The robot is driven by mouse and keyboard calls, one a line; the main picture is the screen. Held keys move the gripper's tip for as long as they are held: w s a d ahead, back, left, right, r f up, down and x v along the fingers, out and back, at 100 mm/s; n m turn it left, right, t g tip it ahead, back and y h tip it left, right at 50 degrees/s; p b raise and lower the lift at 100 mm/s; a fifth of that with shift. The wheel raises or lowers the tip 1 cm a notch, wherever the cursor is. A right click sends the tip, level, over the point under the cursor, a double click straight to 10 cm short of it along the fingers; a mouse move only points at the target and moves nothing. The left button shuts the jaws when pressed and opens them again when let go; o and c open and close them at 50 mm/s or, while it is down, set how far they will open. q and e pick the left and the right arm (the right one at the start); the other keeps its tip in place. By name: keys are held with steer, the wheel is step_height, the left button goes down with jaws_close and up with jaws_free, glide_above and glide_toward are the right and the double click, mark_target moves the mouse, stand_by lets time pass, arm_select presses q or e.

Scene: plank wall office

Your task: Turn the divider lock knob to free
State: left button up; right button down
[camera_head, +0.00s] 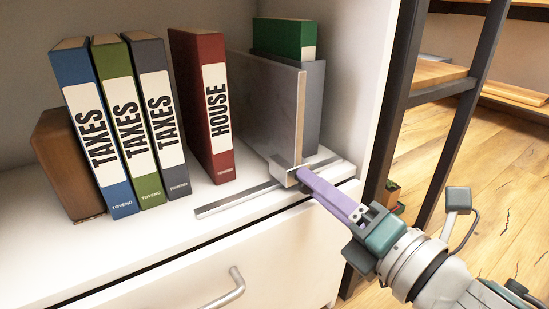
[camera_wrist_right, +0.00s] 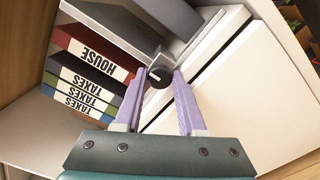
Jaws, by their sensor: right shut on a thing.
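The divider (camera_head: 275,105) is a grey upright plate on the shelf, with a small metal block (camera_head: 281,170) at its front foot on a metal rail (camera_head: 238,199). The lock knob (camera_wrist_right: 159,77) is round and black with a pale mark, and shows in the right wrist view at the front of that block. My right gripper (camera_wrist_right: 160,75) has its purple fingers shut on the knob, one on each side. In the head view the right gripper (camera_head: 302,176) reaches the block from the lower right and hides the knob. My left gripper is in neither view.
A red HOUSE binder (camera_head: 203,105) stands left of the divider. Blue, green and grey TAXES binders stand farther left, by a brown box (camera_head: 68,165). A green binder (camera_head: 285,38) stands behind the divider. A drawer handle (camera_head: 230,289) sticks out below; a black post (camera_head: 400,90) stands right.

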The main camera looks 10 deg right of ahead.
steer(key=shift+c, duration=2.4)
jaws_free()
steer(key=p+v, duration=0.3)
steer(key=v, duration=0.7)
steer(key=shift+r, duration=0.1)
